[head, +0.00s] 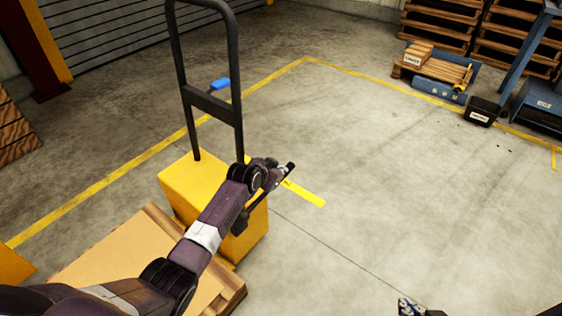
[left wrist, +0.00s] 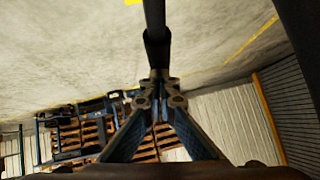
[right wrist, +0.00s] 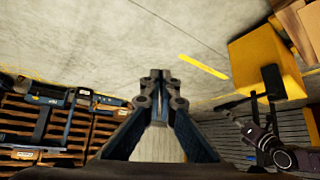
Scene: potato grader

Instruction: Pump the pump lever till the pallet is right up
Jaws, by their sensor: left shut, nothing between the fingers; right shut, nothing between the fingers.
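The yellow pump unit (head: 180,190) with a tall black handle frame (head: 237,110) stands at the end of the wooden pallet (head: 232,292). The pump lever (head: 262,208) is a dark rod slanting up to the right from the yellow body, with a black grip. It also shows in the left wrist view (left wrist: 154,15). My left gripper (head: 278,171) is shut at the lever's grip end, with nothing held; whether it touches is unclear. My right gripper (head: 412,307) is shut and empty, low at the picture's bottom edge. The pallet's height above the floor is hard to judge.
A short yellow strip (head: 306,194) lies on the floor beside the pump unit. Pallet stacks (head: 440,25), a black bin (head: 482,111) and blue equipment (head: 540,105) stand at the far right. The middle floor is clear.

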